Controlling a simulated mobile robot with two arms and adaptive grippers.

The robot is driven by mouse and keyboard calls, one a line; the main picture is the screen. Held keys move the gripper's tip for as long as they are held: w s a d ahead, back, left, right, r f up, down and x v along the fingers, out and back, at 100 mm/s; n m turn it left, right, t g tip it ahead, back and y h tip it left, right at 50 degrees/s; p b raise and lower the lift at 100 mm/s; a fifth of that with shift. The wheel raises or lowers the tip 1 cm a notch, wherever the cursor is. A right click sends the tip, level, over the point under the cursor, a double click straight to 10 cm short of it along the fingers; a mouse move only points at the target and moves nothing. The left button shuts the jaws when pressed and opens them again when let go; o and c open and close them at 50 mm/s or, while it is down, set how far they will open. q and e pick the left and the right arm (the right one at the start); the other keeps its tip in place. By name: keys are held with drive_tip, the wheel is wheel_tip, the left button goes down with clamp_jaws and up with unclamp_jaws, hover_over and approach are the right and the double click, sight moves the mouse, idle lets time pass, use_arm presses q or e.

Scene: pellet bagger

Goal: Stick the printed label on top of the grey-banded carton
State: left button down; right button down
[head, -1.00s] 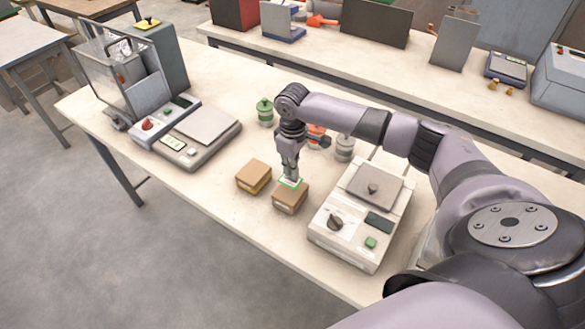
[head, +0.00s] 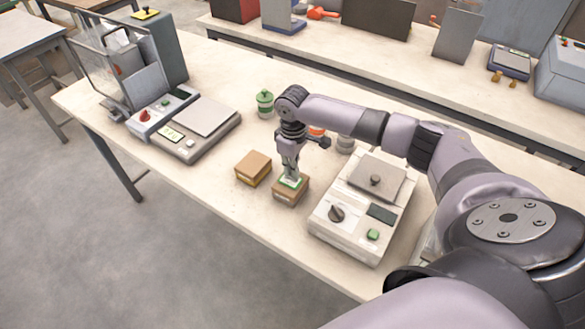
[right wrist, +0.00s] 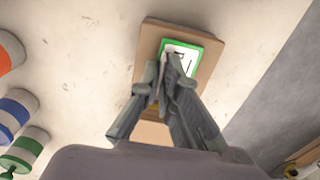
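The printed label (head: 291,182), white with a green border, is at the top of the right-hand brown carton (head: 289,196). In the right wrist view the label (right wrist: 197,49) lies within the outline of the carton's top (right wrist: 150,38), slightly turned. I cannot tell whether it presses flat. My right gripper (head: 290,174) points down over this carton. Its fingertips (right wrist: 165,67) are close together at the label and cover part of it. The band on this carton is not clear. A second carton (head: 253,167) with a yellow band stands just left. My left gripper is out of view.
A white machine (head: 335,228) with a knob and green button stands close right of the carton. A scale (head: 203,120) and a clear-sided bagger (head: 112,75) stand left. Banded canisters, one green (head: 265,103), stand behind. The table front is clear.

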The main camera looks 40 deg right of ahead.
drive_tip(key=shift+s+a+f, duration=0.1)
drive_tip(key=shift+f, duration=0.25)
idle(0.6)
drive_tip(key=c, duration=1.7)
unclamp_jaws()
wheel_tip(320, 180, up, 12)
drive_tip(key=shift+f, duration=0.1)
